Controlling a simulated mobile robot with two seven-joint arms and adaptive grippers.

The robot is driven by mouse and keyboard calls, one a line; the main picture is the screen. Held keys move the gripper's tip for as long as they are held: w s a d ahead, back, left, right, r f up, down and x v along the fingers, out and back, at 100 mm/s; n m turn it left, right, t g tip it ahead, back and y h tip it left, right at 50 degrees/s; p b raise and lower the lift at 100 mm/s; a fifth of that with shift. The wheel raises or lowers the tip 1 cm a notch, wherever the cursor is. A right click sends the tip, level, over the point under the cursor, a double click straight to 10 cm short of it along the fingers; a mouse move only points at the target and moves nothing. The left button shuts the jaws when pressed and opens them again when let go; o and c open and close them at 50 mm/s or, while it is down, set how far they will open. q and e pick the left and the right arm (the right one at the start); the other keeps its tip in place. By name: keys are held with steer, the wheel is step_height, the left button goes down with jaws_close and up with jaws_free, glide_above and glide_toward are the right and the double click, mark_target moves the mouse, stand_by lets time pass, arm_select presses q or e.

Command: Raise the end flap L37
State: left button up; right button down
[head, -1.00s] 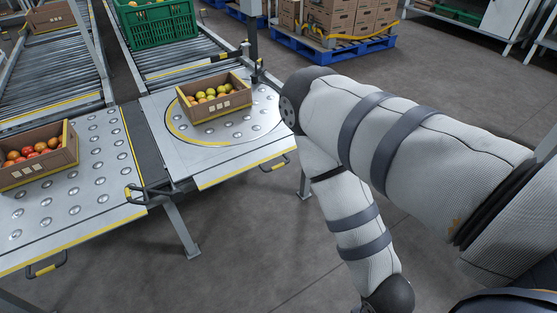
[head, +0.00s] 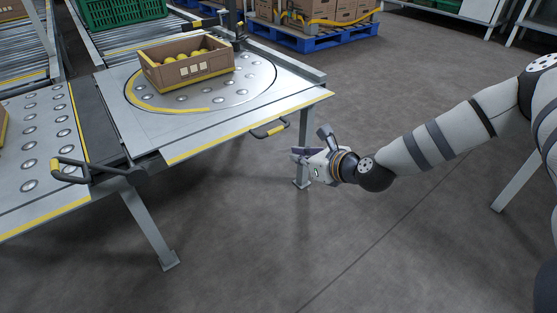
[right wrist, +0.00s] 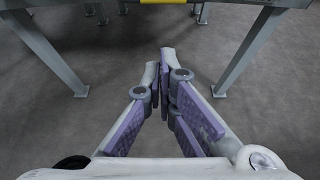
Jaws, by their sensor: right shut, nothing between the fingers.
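No label L37 is readable. A ball-topped table (head: 215,138) with a yellow front edge has a yellow-and-black handle (head: 268,130) hanging under that edge; I cannot tell whether this part is the flap. A dark handle with yellow grips (head: 75,172) sits at the table's left corner. My right gripper (head: 300,156) is below and to the right of the front handle, apart from it. In the right wrist view its purple-padded fingers (right wrist: 166,62) are shut and empty. A yellow strip (right wrist: 165,2) shows at the top there. My left gripper is not in view.
An open carton of yellow fruit (head: 188,68) stands on the round turntable plate (head: 250,92). Table legs (head: 148,228) stand on the floor. Cartons on a blue pallet (head: 312,42) are behind.

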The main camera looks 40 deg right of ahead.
mark_target(263, 122)
steer(key=b+x, duration=0.3)
steer(key=x, duration=0.6)
steer(key=r, duration=0.2)
steer(key=r+p, duration=0.1)
steer(key=shift+s+a+r+p, duration=0.1)
steer(key=shift+s+r+p, duration=0.1)
steer(key=shift+r+p, duration=0.15)
